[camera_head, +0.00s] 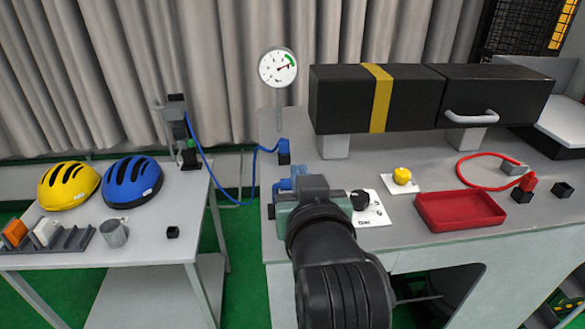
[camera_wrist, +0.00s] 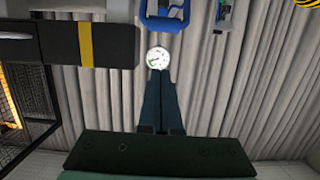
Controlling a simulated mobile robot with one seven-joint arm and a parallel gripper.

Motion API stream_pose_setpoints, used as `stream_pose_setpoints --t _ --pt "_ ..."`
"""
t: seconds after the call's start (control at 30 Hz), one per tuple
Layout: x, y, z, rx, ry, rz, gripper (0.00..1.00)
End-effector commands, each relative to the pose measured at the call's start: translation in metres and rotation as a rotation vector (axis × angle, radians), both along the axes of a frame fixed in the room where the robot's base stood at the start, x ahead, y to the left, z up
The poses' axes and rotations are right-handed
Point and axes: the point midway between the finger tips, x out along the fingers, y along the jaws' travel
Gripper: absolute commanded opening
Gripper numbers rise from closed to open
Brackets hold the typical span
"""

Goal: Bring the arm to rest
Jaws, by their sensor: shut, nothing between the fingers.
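My arm (camera_head: 340,270) reaches forward from the bottom of the head view, over the left part of the grey bench. Its dark wrist end hides part of the bench top, and the fingertips cannot be made out there. In the wrist view my gripper (camera_wrist: 158,74) shows two dark fingers side by side, shut with nothing between them. Curtains fill the background beyond the fingers.
Near my wrist lie a blue part (camera_head: 290,180), a black knob (camera_head: 360,199) and a yellow button (camera_head: 402,176). A red tray (camera_head: 459,224) is to the right. A black box with a yellow stripe (camera_head: 337,97) stands behind. Helmets (camera_head: 131,182) sit on the left table.

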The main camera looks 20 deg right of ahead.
Motion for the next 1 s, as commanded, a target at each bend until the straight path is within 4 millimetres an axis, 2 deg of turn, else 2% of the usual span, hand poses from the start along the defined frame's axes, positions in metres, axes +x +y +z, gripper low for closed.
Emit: stream_pose_setpoints --t 0.17,0.27,0.37,0.47,0.5,0.6,0.7,0.83,1.0 --pt "0.000 0.001 0.002 -0.002 -0.005 0.002 0.00" --pt "0.003 0.011 0.019 -0.019 -0.054 0.019 0.00" --pt "0.004 0.035 0.062 -0.056 -0.176 0.060 0.00" --pt "-0.003 0.070 0.123 -0.099 -0.360 0.113 0.00" --pt "-0.010 0.085 0.148 -0.113 -0.440 0.135 0.00" --pt "-0.035 0.119 0.206 -0.137 -0.634 0.184 0.00" --pt "-0.065 0.144 0.250 -0.146 -0.801 0.220 0.00" --pt "-0.097 0.163 0.286 -0.144 -0.950 0.248 0.00" --pt "-0.114 0.170 0.300 -0.143 -1.019 0.256 0.00"
